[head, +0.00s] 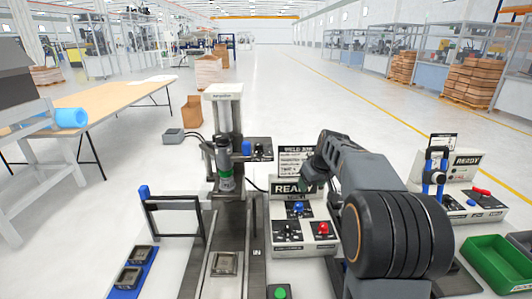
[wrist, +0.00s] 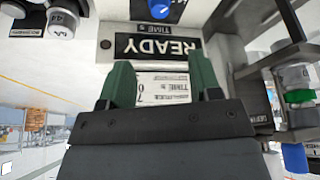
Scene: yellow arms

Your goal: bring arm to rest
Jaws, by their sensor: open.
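My dark grey arm (head: 366,185) rises from the lower right of the head view and reaches over to the control panel. My gripper (wrist: 165,85) shows its two green fingers apart in the wrist view, with nothing between them. The fingers point at the READY display (wrist: 158,47) of the panel, which appears upside down there. In the head view, the same READY panel (head: 292,188) stands just left of the wrist. The fingertips are mostly hidden by the wrist in the head view. I cannot tell whether they touch the panel.
A bench press (head: 225,180) stands left of the panel, above a dark rail holding a square part (head: 225,264). A blue strip (head: 133,275) with parts lies at the left. A green bin (head: 497,262) and a second READY panel (head: 468,160) are at the right. A green button (head: 280,293) is in front.

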